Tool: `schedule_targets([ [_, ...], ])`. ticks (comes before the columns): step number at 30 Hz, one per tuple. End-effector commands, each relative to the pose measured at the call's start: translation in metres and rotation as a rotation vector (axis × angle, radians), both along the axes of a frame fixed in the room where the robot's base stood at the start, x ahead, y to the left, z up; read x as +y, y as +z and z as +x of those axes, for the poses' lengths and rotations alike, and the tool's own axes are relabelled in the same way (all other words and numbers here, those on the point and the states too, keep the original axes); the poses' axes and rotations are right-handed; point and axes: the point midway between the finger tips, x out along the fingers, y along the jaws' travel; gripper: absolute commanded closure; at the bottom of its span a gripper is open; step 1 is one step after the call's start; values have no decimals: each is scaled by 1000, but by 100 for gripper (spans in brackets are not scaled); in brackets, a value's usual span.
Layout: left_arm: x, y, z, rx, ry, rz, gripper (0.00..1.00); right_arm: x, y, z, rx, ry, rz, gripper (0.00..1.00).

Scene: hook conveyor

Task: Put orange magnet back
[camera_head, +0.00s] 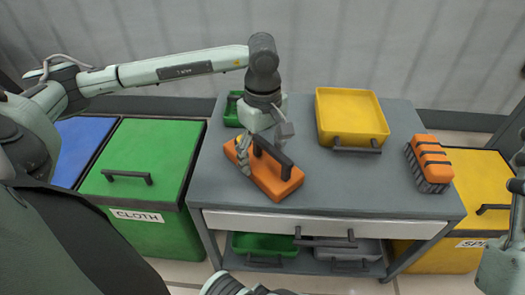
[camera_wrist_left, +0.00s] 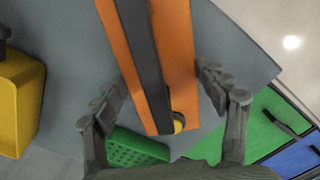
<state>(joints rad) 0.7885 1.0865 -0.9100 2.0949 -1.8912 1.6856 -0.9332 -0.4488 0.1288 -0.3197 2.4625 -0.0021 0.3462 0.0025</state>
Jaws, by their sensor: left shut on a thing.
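The orange magnet (camera_head: 277,183) is a long orange block with a dark bar handle on top, at the left part of the grey table. My left gripper (camera_head: 264,146) comes down over it from above and is shut on it, with a finger on each side. In the left wrist view the magnet (camera_wrist_left: 182,45) runs between the two fingers of the left gripper (camera_wrist_left: 163,92). I cannot tell whether its underside touches the table. My right gripper is not in view; only parts of my right arm show at the right edge.
A yellow tray (camera_head: 382,129) and an orange brush (camera_head: 431,158) stand on the table (camera_head: 345,185). A green tray (camera_head: 232,110) is partly hidden behind my left arm. Green (camera_head: 150,150) and blue bins (camera_head: 80,145) stand left, a yellow bin (camera_head: 485,180) right. The table's middle is clear.

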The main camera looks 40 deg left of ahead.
Motion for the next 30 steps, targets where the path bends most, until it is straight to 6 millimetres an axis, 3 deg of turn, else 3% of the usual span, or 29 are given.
schedule_targets([
  [4,0,0,1,-5,0,-1,87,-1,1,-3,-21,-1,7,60],
  [5,0,-2,0,0,0,0,25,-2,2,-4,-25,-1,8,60],
  [9,0,-2,0,0,0,0,8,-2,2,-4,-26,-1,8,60],
  [22,0,2,0,0,0,0,7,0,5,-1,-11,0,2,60],
  [26,0,22,1,-2,0,1,7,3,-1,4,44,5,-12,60],
  [30,0,54,1,-5,-1,0,7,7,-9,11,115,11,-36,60],
])
